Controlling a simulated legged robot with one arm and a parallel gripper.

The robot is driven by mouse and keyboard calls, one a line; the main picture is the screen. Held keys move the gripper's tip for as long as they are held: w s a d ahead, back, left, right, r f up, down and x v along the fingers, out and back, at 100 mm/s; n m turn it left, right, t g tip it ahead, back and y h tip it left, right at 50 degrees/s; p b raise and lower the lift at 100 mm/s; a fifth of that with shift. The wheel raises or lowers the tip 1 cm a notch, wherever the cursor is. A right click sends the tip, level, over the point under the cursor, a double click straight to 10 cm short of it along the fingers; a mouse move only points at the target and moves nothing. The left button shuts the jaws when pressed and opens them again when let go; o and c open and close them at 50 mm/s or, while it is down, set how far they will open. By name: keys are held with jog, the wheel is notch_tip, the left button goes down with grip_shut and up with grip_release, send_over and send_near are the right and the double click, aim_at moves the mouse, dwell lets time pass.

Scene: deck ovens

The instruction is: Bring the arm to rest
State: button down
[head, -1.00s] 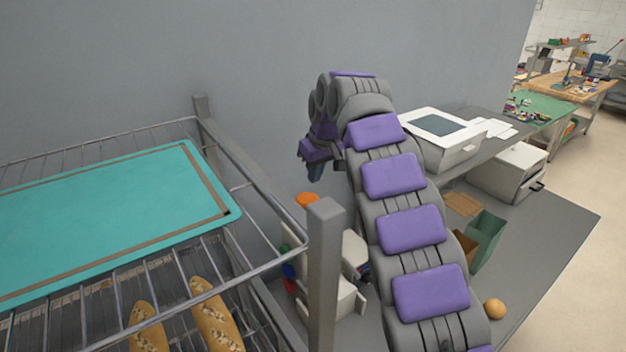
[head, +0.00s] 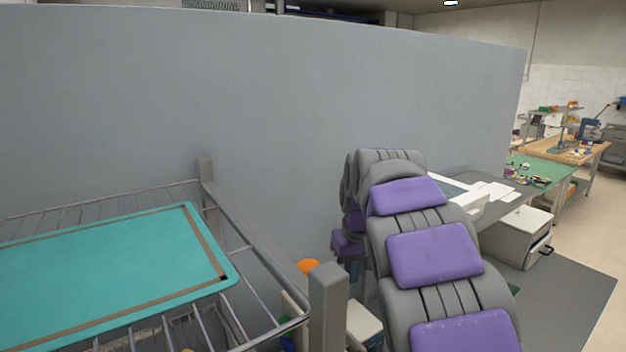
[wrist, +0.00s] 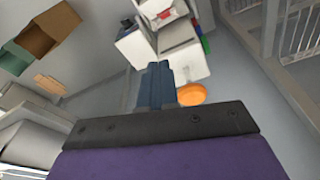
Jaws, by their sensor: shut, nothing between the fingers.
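My arm, in grey and purple segments, rises at the right of the head view and bends over at its top. My gripper (wrist: 158,86) shows in the wrist view as dark blue-grey fingers close together, shut and empty. In the head view the hand hangs on the left side of the arm, mostly hidden behind it. The gripper points down into the space beside the rack, apart from the things below. An orange round thing (wrist: 191,94) lies past the fingers and also shows in the head view (head: 309,267).
A wire rack with a post (head: 327,305) holds a teal mat (head: 110,275) at left. A grey wall (head: 250,90) stands behind. A white machine (head: 455,190) sits on a counter at right. In the wrist view, white boxes (wrist: 180,52) and a brown box (wrist: 47,30) stand below.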

jog(key=s+d+f+m+g+b, duration=0.1)
jog(key=s+f, duration=0.5)
jog(key=s, duration=0.7)
jog(key=s+d+f+m+g+b, duration=0.1)
jog(key=s+f, duration=0.5)
jog(key=s, duration=0.8)
jog(key=s+d+f+m+g+b, duration=0.1)
jog(key=s+d+f+b, duration=0.2)
jog(key=s, duration=1.1)
notch_tip(320, 180, down, 4)
jog(key=shift+d+f+g+b, duration=0.1)
jog(key=shift+d+g+b, duration=0.25)
jog(key=shift+b, duration=0.6)
jog(key=shift+a, duration=0.1)
